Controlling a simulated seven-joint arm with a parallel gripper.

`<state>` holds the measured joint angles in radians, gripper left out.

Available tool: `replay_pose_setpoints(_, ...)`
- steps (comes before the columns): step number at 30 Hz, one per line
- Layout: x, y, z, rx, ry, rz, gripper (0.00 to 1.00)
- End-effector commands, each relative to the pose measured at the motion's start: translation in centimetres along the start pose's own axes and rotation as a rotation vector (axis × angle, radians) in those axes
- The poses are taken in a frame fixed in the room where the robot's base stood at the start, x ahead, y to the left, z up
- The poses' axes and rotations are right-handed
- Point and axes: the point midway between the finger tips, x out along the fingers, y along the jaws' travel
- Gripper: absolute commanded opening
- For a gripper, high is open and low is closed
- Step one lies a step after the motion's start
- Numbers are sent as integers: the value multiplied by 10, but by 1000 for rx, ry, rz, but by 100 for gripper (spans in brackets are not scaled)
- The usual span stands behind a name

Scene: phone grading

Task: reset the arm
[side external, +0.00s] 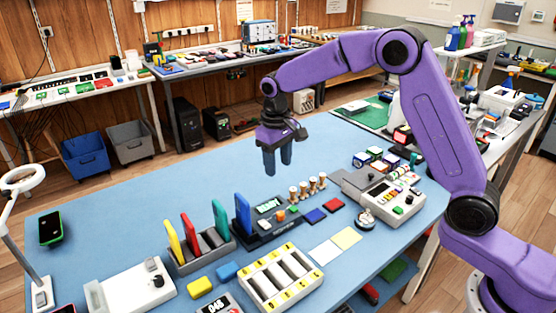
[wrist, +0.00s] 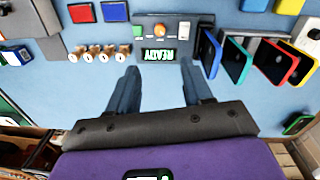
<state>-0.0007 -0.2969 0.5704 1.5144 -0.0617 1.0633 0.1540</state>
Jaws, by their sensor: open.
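My gripper (side external: 278,160) hangs from the purple arm above the blue table (side external: 150,195), fingers pointing down. Its two blue-grey fingers are apart with nothing between them.
A rack (side external: 203,252) holds red, yellow and green phones upright. Another phone (side external: 51,228) lies at the table's left. Several wooden-topped pegs (side external: 307,190) stand right of the dock. A white battery-like tray (side external: 281,279) lies in front. The table's back left is clear.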

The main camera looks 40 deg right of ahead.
Motion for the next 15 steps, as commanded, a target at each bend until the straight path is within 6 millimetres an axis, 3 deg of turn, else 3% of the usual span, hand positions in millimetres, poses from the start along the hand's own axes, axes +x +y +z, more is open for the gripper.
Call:
replay_pose_setpoints(11, -2, 0, 1, -2, -1, 0, 50)
replay_pose_setpoints(15, -8, -8, 11, -37, 4, -3, 50)
